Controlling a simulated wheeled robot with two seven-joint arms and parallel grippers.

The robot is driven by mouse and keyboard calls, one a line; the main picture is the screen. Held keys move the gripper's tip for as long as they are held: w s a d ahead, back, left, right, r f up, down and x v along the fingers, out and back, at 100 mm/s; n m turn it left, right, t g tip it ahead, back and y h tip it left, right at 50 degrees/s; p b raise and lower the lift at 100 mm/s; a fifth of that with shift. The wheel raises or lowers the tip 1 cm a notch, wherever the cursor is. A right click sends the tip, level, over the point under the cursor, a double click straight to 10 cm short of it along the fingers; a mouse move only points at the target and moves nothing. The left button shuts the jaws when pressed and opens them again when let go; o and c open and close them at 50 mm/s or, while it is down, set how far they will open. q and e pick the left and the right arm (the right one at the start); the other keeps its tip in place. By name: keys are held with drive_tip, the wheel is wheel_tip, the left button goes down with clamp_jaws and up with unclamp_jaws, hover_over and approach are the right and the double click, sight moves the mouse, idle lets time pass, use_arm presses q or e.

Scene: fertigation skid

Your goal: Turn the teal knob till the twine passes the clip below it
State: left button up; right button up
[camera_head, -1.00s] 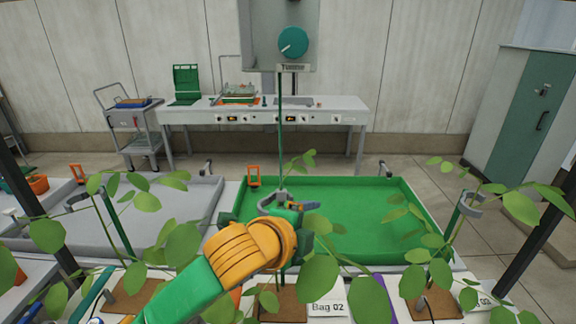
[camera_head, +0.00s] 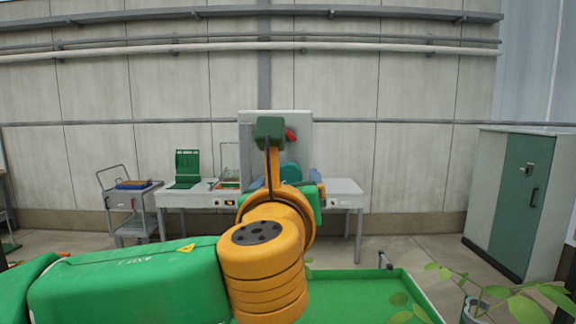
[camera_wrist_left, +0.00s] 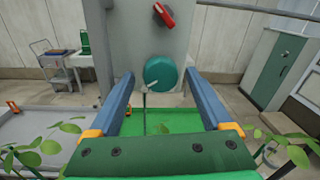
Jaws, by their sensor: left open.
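The teal knob (camera_wrist_left: 160,74) sits on the front of the grey box (camera_wrist_left: 137,40) and shows between my left gripper's blue fingers (camera_wrist_left: 158,78) in the left wrist view. The fingers are apart, one on each side of the knob; I cannot tell whether they touch it. In the head view, my left gripper (camera_head: 292,186) is in front of the box and partly covers the knob (camera_head: 289,170). A thin upright line, likely the twine (camera_wrist_left: 145,115), hangs below the knob past a small grey piece (camera_wrist_left: 145,88); I cannot tell if that is the clip. My right gripper is out of view.
A red handle (camera_wrist_left: 164,14) is on the box above the knob. A green tray (camera_head: 345,290) lies below my left arm, with leafy plants (camera_head: 520,300) at the right. A workbench (camera_head: 345,188), a cart (camera_head: 131,205) and a cabinet (camera_head: 510,190) stand behind.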

use_arm(q)
drive_tip(key=shift+s, duration=0.15)
drive_tip(key=shift+c, duration=0.6)
clamp_jaws()
drive_tip(key=shift+f+n+b, duration=0.15)
drive_tip(key=shift+n+b, duration=0.7)
drive_tip(key=shift+n, duration=0.05)
drive_tip(key=n+b, duration=0.3)
drive_tip(key=n, duration=0.2)
drive_tip(key=shift+d+n, duration=0.1)
drive_tip(key=shift+n, duration=0.2)
drive_tip(key=shift+n+t+b, duration=0.3)
drive_tip(key=shift+n+b, duration=0.5)
drive_tip(key=shift+n, duration=0.5)
drive_tip(key=shift+y, duration=0.3)
drive_tip(key=shift+r, duration=0.2)
